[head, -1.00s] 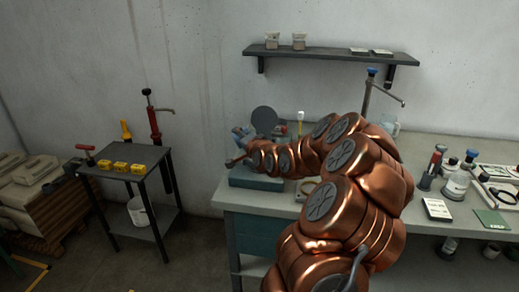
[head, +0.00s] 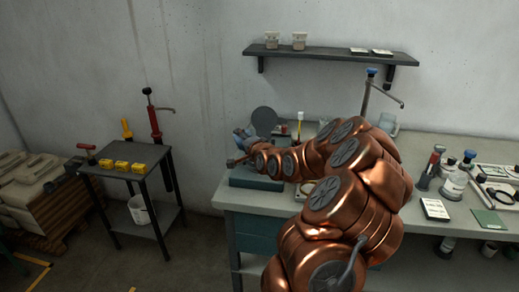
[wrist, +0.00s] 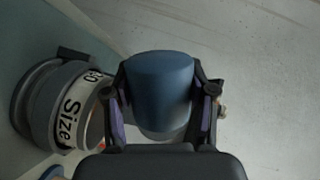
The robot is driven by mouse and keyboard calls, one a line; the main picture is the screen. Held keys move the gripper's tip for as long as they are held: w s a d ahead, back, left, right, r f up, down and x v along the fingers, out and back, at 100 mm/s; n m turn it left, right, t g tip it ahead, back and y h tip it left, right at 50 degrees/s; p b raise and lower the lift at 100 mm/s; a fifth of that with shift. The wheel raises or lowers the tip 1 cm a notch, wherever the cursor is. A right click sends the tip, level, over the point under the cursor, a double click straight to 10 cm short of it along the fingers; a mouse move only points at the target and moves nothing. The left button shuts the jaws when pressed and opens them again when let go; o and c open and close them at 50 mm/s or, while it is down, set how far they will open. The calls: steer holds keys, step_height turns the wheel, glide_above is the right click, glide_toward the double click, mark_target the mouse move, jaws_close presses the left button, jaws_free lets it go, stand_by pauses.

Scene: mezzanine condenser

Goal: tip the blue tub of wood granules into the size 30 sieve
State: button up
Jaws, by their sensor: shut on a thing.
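The blue tub (wrist: 160,82) is between the two fingers of my gripper (wrist: 163,98) in the wrist view, and the fingers are shut on it. A pale part shows at the tub's lower end; no granules can be made out. The size 30 sieve (wrist: 68,108), a grey ring with a white "Size 30" label, is just left of the tub in the wrist view. I cannot tell whether they touch. In the head view the gripper end is small, near the bench's left end, and the tub there (head: 247,132) is partly hidden.
A teal box (head: 257,180) sits at the left end of the bench, with a dark round disc (head: 264,120) above it. A shelf (head: 330,55) hangs above. A small table (head: 140,160) stands at left.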

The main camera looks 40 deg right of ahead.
steer(key=shift+s+d+r+m+p, duration=0.35)
steer(key=shift+d+m+p, duration=0.3)
steer(key=shift+p, duration=0.85)
steer(key=shift+s+d+r+m+t+y+p, duration=0.15)
steer(key=shift+m+p, duration=0.1)
steer(key=shift+m, duration=0.25)
steer(key=shift+w+d+r+m+t+y+p, duration=0.1)
steer(key=shift+r+m+t+p, duration=0.15)
steer(key=shift+m, duration=0.3)
steer(key=shift+s+d+r+m+t+y+p, duration=0.15)
steer(key=shift+m+p, duration=0.1)
steer(key=shift+m, duration=0.25)
stand_by(0.9)
steer(key=shift+d+f+m+p, duration=0.2)
steer(key=shift+f+m+p, duration=0.2)
steer(key=shift+f+m, duration=0.3)
stand_by(0.7)
steer(key=shift+s+d+r+m+t+p, duration=0.15)
steer(key=shift+d+r+m+t+p, duration=0.15)
steer(key=shift+m+p, duration=0.45)
stand_by(0.4)
steer(key=shift+a+f, duration=0.1)
